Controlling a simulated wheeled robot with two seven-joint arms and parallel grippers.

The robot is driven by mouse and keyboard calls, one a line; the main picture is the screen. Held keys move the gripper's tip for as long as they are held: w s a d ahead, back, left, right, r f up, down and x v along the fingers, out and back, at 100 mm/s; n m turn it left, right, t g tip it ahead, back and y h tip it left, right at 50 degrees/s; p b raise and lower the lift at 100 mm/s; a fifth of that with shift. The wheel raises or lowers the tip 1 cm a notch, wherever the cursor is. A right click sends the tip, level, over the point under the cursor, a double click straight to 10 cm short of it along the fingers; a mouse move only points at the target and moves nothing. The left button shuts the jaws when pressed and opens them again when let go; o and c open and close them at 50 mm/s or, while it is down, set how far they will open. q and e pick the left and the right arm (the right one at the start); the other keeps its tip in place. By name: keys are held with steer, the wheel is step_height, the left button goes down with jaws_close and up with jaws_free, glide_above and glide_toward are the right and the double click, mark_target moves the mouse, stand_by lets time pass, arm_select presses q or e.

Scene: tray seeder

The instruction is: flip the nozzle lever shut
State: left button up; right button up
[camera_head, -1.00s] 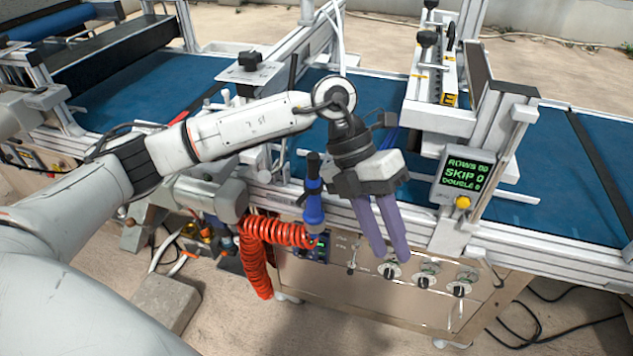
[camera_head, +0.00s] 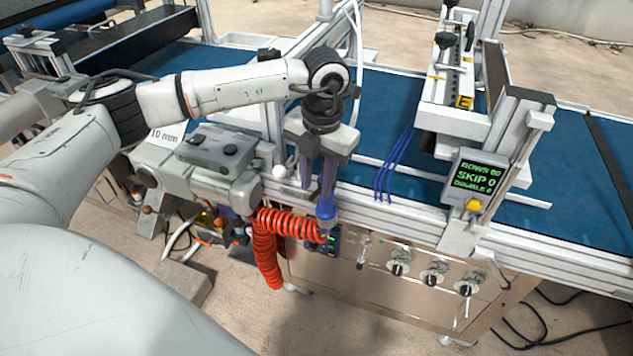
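The blue nozzle (camera_head: 326,210) stands upright at the machine's front rail, with the red coiled hose (camera_head: 268,255) beside its foot. I cannot make out a separate lever on it. My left gripper (camera_head: 316,190) points down right at the nozzle. Its two purple fingers are apart, one to the left of the nozzle and one in front of its upper part. The nozzle's dark top is hidden behind the gripper. I cannot tell whether the fingers touch it. My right gripper is not in view.
A control panel (camera_head: 400,290) with several knobs and a small switch (camera_head: 362,252) lies below the rail. A display box (camera_head: 474,181) stands to the right. A grey box (camera_head: 213,147) is left of the gripper.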

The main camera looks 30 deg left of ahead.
arm_select(q)
steer(key=shift+f, duration=0.6)
jaws_close()
steer(key=shift+a+f+m+b, duration=0.1)
steer(key=shift+m+b, duration=0.2)
steer(key=shift+b, duration=0.1)
steer(key=shift+a+m+b, duration=0.2)
steer(key=shift+m+b, duration=0.1)
steer(key=shift+m, duration=0.2)
jaws_free()
